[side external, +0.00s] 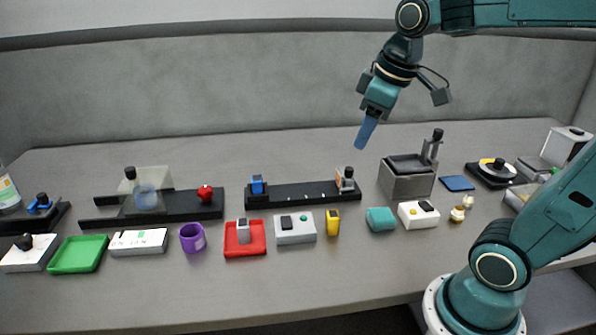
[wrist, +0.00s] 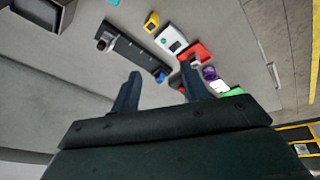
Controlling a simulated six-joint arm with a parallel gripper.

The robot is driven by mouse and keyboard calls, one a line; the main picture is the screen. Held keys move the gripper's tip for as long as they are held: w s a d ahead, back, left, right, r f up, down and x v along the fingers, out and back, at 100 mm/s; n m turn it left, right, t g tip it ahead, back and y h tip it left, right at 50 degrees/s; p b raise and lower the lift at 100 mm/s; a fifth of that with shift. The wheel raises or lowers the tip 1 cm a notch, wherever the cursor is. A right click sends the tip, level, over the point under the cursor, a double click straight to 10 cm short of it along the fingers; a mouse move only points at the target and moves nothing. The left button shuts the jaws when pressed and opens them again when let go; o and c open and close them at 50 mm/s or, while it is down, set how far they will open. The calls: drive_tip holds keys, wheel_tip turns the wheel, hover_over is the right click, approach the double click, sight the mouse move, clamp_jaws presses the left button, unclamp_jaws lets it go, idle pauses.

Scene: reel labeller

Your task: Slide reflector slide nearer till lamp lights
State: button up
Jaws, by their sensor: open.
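The reflector slide (side external: 345,181), a small block with a black knob and an orange patch, sits at the right end of a black rail (side external: 292,196). A blue sensor block (side external: 257,186) stands at the rail's left end. In the wrist view the slide (wrist: 105,41) is at the rail's upper left end, the blue block (wrist: 160,76) at its lower right. The grey-white box (side external: 295,229) in front bears a black part and a small green spot; I cannot tell if this is a lit lamp. My gripper (side external: 364,136) is open and empty above and behind the slide, touching nothing.
A metal bin (side external: 406,179) with an upright black-topped handle stands right of the rail. Left is another black rail with a clear panel and red knob (side external: 205,193). In front are a red tray (side external: 246,251), yellow block (side external: 333,222), teal block (side external: 380,219) and purple cup (side external: 192,237).

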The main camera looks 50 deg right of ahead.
drive_tip(key=w+d+f+n+g, duration=0.2)
drive_tip(key=w+d, duration=0.7)
drive_tip(key=d, duration=0.1)
drive_tip(key=n+g, duration=0.2)
drive_tip(key=n, duration=0.1)
hover_over(350, 168)
wheel_tip(350, 168, down, 7)
drive_tip(key=shift+a+r+y, duration=0.1)
drive_tip(key=shift+y, duration=0.3)
drive_tip(key=shift+f, duration=6.9)
clamp_jaws()
